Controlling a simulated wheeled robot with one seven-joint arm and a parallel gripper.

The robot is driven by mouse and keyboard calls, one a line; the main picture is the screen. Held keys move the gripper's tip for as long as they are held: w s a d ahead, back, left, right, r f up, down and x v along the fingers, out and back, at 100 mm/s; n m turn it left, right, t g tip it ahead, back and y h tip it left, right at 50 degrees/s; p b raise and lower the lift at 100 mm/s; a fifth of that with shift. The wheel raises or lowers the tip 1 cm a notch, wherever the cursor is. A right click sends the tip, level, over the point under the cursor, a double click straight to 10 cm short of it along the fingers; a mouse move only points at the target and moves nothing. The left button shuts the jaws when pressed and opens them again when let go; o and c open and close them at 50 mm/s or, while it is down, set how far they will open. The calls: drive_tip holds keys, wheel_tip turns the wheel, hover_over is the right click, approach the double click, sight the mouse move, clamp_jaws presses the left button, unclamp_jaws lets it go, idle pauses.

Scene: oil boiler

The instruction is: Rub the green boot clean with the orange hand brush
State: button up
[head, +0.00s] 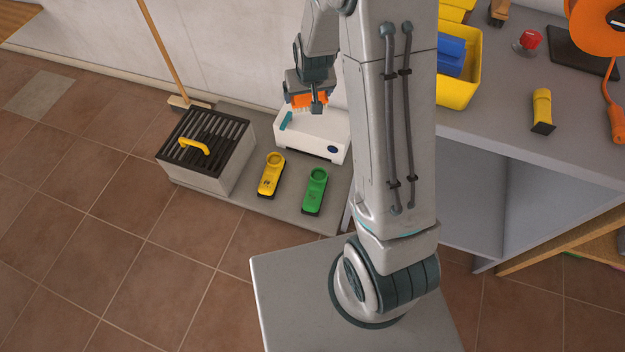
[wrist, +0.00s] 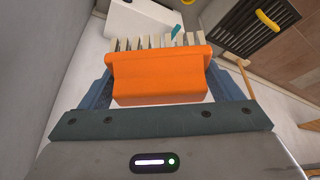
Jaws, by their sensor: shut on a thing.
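The green boot (head: 315,190) stands on the grey low platform, to the right of a yellow boot (head: 271,175). The orange hand brush (head: 310,100) is in my gripper (head: 316,106), above a white box at the back of the platform. In the wrist view the orange brush (wrist: 158,75) sits between both fingers of my gripper (wrist: 160,88), with its pale bristles pointing away from the gripper. The gripper is shut on the brush. The brush is apart from the green boot. The green boot does not show in the wrist view.
The white box (head: 318,137) stands behind the boots. A grilled bin (head: 205,150) with a yellow handle is at their left, and a broom (head: 163,50) leans on the wall. A grey workbench (head: 490,120) with a yellow crate (head: 462,88) stands at right. The floor in front is clear.

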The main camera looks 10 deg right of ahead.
drive_tip(key=f+m+b, duration=0.1)
drive_tip(key=f+b, duration=0.3)
drive_tip(key=f, duration=1.1)
drive_tip(key=s+f+m+h+b, duration=0.1)
drive_tip(key=f+b, duration=0.3)
drive_tip(key=f, duration=1.1)
drive_tip(key=f+m+g+b, duration=0.1)
drive_tip(key=f+b, duration=0.3)
drive_tip(key=f, duration=1.1)
drive_tip(key=shift+s+d+f+h, duration=0.25)
drive_tip(key=shift+s+f+h, duration=0.15)
drive_tip(key=shift+s+f+b, duration=0.1)
drive_tip(key=shift+f+b, duration=1.9)
drive_tip(key=shift+f, duration=0.25)
drive_tip(key=shift+f+b, duration=0.6)
drive_tip(key=shift+f, duration=0.05)
drive_tip(key=shift+s+a, duration=0.3)
drive_tip(key=shift+s, duration=0.25)
drive_tip(key=shift+w+d+r, duration=0.1)
drive_tip(key=shift+w+d, duration=0.2)
drive_tip(key=shift+w, duration=0.25)
drive_tip(key=shift+w+d+r, duration=0.1)
drive_tip(key=shift+w+d, duration=0.15)
drive_tip(key=shift+w, duration=0.25)
